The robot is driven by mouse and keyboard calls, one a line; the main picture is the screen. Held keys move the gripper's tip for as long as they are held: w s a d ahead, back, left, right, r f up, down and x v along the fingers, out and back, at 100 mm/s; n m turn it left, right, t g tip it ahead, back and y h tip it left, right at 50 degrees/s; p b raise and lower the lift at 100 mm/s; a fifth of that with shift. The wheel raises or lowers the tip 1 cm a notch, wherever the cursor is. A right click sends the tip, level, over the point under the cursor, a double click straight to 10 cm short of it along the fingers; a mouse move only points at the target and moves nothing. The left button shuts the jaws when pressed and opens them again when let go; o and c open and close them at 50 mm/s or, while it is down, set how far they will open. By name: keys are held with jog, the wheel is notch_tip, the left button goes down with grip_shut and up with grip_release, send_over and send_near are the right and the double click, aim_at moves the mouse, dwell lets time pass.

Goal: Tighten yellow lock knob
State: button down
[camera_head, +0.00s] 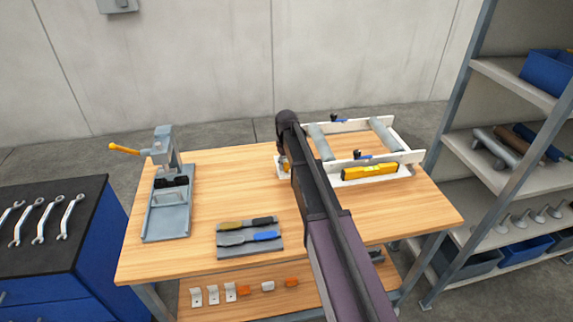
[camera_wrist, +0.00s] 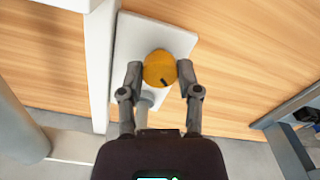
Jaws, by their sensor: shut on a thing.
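The yellow lock knob (camera_wrist: 160,69) is round with a dark mark on its face. In the wrist view it sits in front of a white plate (camera_wrist: 178,38) on the wooden table. My gripper (camera_wrist: 160,73) has one finger on each side of the knob and is shut on it. In the head view a small yellow-orange part (camera_head: 286,166) shows at the left end of the white frame (camera_head: 409,157), beside my gripper. My arm hides most of that end of the frame.
Grey rollers (camera_head: 382,134) and a yellow level (camera_head: 369,171) are at the frame. A grey press with an orange handle (camera_head: 124,149) stands at the table's left. A shelf rack (camera_head: 492,181) stands close on the right.

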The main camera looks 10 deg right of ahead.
jog(key=m, duration=0.4)
jog(key=shift+m, duration=0.3)
jog(key=m, duration=0.4)
dwell(0.3)
jog(key=shift+c, duration=1.5)
grip_release()
